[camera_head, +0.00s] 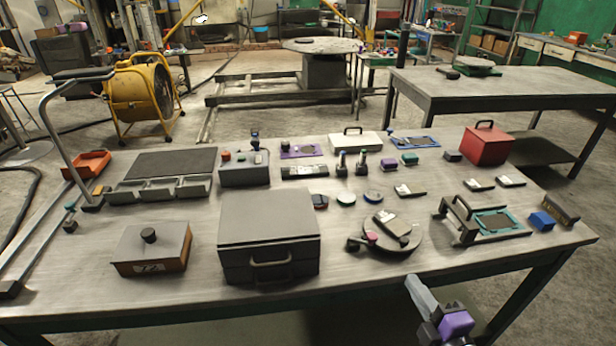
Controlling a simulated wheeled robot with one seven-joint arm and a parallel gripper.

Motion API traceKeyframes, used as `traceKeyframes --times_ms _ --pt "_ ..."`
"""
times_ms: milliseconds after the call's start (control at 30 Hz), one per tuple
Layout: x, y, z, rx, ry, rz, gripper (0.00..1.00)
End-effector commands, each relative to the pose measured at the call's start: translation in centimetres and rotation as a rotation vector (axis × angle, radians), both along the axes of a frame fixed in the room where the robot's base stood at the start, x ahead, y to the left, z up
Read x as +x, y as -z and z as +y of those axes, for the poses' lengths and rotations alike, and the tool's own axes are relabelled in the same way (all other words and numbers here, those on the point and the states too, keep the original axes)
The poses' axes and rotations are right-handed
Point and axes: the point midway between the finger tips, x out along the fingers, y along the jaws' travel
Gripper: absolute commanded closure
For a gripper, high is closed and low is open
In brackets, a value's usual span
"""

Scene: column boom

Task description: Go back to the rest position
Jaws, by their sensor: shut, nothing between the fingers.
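My gripper (419,293) shows at the bottom right, in front of the near edge of the workbench (400,285). It appears as a pale grey piece with dark parts and a purple block behind it. It is shut and empty, and apart from the things on the bench. The rest of my arm is mostly cut off by the bottom of the picture.
The bench holds a grey case (268,232), a wooden box (152,248), a round turntable (402,240), a dark stand (465,222), a blue block (541,220) and a red box (487,146).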

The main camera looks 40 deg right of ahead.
Motion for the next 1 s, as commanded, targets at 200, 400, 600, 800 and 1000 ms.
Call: traceKeyframes --times_ms 200,400,600,800,1000 --pt "0.4 -0.2 0.5 0.042 -0.02 -0.029 1.0" --pt "0.6 -1.0 6.9 0.386 -0.148 -0.167 1.0" --pt "-3.4 -2.4 16.8 0.941 -0.25 -0.278 1.0" --pt "-7.9 -4.0 22.0 1.323 -0.203 -0.315 1.0" --pt "-10.3 -3.5 23.6 1.401 -0.158 -0.266 1.0"
